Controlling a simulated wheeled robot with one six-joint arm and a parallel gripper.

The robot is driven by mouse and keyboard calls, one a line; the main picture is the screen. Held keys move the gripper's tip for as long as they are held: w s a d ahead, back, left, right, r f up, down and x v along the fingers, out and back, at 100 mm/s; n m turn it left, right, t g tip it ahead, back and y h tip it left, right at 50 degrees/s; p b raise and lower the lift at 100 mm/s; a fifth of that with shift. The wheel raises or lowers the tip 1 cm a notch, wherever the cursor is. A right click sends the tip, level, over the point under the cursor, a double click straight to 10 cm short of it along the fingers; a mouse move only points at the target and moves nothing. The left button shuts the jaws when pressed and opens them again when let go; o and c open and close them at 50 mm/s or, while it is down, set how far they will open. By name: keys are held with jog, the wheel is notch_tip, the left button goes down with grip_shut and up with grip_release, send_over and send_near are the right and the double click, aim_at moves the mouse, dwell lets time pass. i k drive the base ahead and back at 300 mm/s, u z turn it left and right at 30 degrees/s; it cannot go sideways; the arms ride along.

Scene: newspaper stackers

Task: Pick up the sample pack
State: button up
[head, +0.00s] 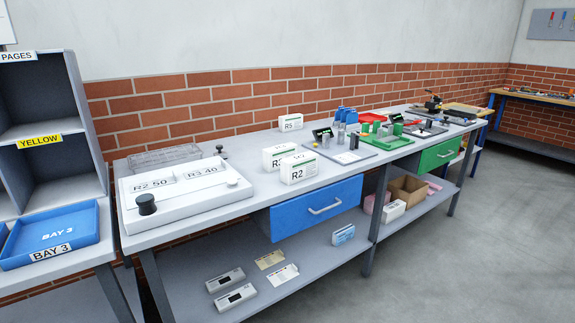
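No label reading "sample pack" is legible, so I cannot tell which item it is. White packs with green print stand upright on the grey bench: one marked R2 (299,168) in front, a partly hidden pack (277,157) behind it to the left, and one marked R5 (290,123) farther back near the wall. A small blue and white pack (343,235) sits on the lower shelf (325,262) under the blue drawer. My gripper is not in view.
A white fixture with a black knob (147,204) and a wire tray (165,157) occupy the bench's left end. The blue drawer (318,208) and green drawer (437,153) look closed. Blue tray BAY 3 (52,236) is at left. A cardboard box (408,190) is on the lower shelf. Floor (480,255) at right is clear.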

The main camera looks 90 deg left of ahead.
aim_at(272, 156)
jog(key=u, duration=2.5)
jog(key=i, duration=1.35)
jog(key=u, duration=0.7)
jog(key=i, duration=1)
jog(key=u, duration=0.45)
